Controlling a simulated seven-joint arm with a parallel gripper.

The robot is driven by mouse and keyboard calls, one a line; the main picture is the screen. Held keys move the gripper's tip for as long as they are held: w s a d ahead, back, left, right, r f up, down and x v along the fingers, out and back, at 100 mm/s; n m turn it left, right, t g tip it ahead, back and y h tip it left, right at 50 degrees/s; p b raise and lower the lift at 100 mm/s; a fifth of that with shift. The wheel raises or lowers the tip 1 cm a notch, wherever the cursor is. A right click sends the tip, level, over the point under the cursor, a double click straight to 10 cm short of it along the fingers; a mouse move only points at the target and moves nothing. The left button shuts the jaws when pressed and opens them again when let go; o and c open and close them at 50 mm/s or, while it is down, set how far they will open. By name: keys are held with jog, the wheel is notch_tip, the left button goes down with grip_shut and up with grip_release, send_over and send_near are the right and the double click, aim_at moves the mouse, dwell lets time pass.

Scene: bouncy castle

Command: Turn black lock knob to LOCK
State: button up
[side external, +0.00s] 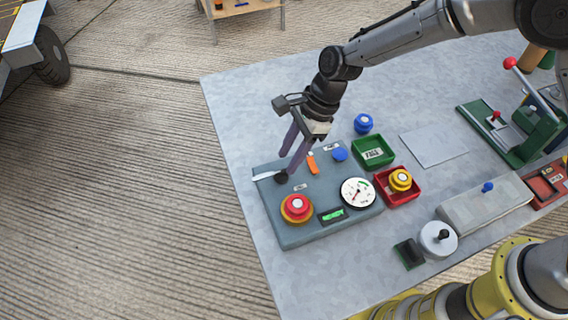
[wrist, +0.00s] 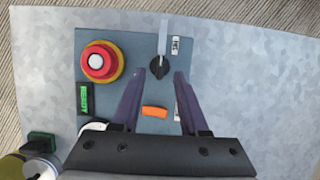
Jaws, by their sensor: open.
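The black lock knob (wrist: 160,67) sits on the blue-grey control panel (wrist: 122,45), with a pale bar or strip running from it to the panel's edge. In the side view the knob (side external: 281,177) is at the panel's left part, right by the fingertips. My gripper (wrist: 160,78) is open, its two purple fingers spread on either side of the knob in the wrist view. My gripper (side external: 289,160) reaches down over the panel in the side view. Whether the fingers touch the knob I cannot tell. A small label (wrist: 176,45) lies beside the knob; its text is too small to read.
On the panel are a red button on a yellow ring (side external: 296,208), an orange rocker (side external: 312,163), a white gauge (side external: 357,192), a green display (side external: 332,215) and a blue button (side external: 340,154). Green (side external: 386,160) and red (side external: 413,197) trays stand to the right.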

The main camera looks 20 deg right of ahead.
aim_at(281, 171)
jog(key=shift+x, duration=1.8)
grip_shut()
